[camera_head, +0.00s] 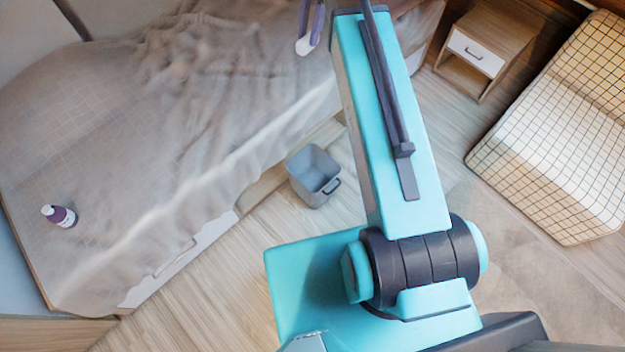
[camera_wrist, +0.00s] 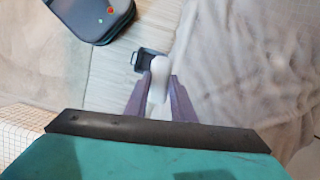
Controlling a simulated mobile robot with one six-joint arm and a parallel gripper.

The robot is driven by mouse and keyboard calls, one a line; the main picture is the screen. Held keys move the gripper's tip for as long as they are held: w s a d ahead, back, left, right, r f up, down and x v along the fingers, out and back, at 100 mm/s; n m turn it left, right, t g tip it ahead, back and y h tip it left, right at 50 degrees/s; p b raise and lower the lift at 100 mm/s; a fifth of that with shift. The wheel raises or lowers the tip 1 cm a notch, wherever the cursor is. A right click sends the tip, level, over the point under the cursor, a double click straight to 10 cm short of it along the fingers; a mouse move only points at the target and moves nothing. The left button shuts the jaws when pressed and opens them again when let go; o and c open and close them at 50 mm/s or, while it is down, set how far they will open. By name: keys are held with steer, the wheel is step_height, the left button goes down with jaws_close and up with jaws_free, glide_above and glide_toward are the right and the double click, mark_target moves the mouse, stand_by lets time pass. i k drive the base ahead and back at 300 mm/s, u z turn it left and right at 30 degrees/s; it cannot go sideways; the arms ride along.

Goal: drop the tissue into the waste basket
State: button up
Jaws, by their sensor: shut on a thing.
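The tissue is a small white wad (camera_wrist: 159,68) pinched between the two purple fingers of my gripper (camera_wrist: 159,82). In the head view, the white tissue (camera_head: 303,47) shows at the lower end of my gripper (camera_head: 311,38), in front of the bed. The grey waste basket (camera_head: 306,183) stands upright on the floor beside the bed, with its open top in view. In the wrist view, the dark basket (camera_wrist: 140,55) shows beyond the fingertips, and the tissue covers part of it. The tissue is apart from the basket in the head view.
The bed (camera_head: 150,110) with a rumpled beige cover fills the left side. A purple and white bottle (camera_head: 62,216) lies on it. A wooden nightstand (camera_head: 482,45) and a checked cushioned piece (camera_head: 555,135) stand at the right. Bare wooden floor (camera_head: 200,300) surrounds the basket.

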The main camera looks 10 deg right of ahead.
mark_target(316, 185)
steer(key=u, duration=2.05)
steer(key=k, duration=0.6)
steer(key=z, duration=0.3)
